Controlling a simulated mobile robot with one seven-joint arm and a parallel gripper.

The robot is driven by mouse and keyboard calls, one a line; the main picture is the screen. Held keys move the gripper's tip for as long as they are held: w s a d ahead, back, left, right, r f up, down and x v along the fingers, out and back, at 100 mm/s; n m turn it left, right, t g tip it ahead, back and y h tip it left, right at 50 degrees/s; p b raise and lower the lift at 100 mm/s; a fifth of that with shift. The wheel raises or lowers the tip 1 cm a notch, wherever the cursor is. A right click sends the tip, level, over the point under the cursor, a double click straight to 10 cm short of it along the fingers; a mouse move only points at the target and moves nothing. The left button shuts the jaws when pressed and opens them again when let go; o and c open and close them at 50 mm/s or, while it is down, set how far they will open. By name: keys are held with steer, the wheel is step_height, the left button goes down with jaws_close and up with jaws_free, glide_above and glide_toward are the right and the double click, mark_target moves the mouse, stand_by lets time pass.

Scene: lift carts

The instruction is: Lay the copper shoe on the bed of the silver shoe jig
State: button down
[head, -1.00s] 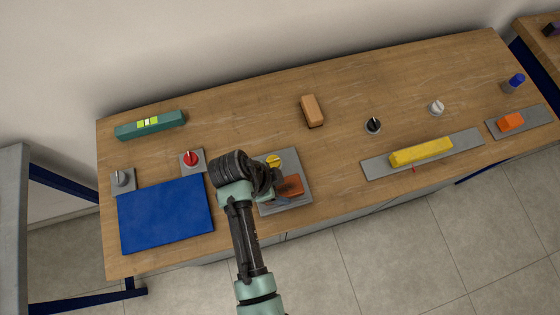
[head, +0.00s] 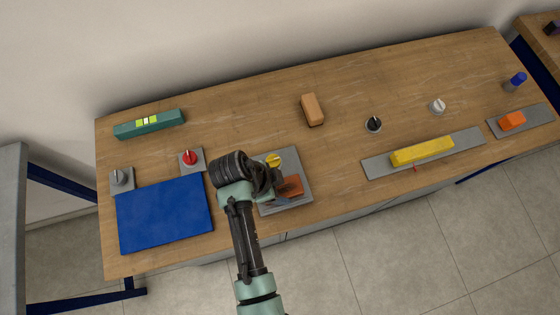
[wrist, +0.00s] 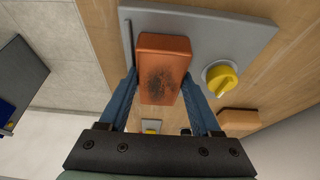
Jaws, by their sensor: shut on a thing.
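The copper shoe (wrist: 164,62) is a reddish-orange block with a dark scuffed patch on its face. My gripper (wrist: 160,84) is shut on it, with one blue finger on each side. In the head view the shoe (head: 292,186) shows just right of my wrist, over the grey plate of the silver shoe jig (head: 298,203). The jig also shows behind the shoe in the wrist view (wrist: 238,36), with a yellow knob (wrist: 221,80) to the right of the shoe. My arm and the shoe hide part of the plate. I cannot tell whether the shoe touches it.
A blue mat (head: 165,215) and a red knob (head: 190,158) lie left of my gripper. A tan block (head: 312,110) lies behind it. A yellow bar (head: 422,151) sits on a long grey plate to the right. Bare wood lies between the two plates.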

steer(key=shift+w, duration=0.1)
jaws_free()
steer(key=shift+s+f, duration=0.15)
steer(key=shift+s, duration=0.1)
steer(key=v, duration=1.3)
steer(key=shift+b, duration=0.35)
steer(key=shift+w, duration=0.15)
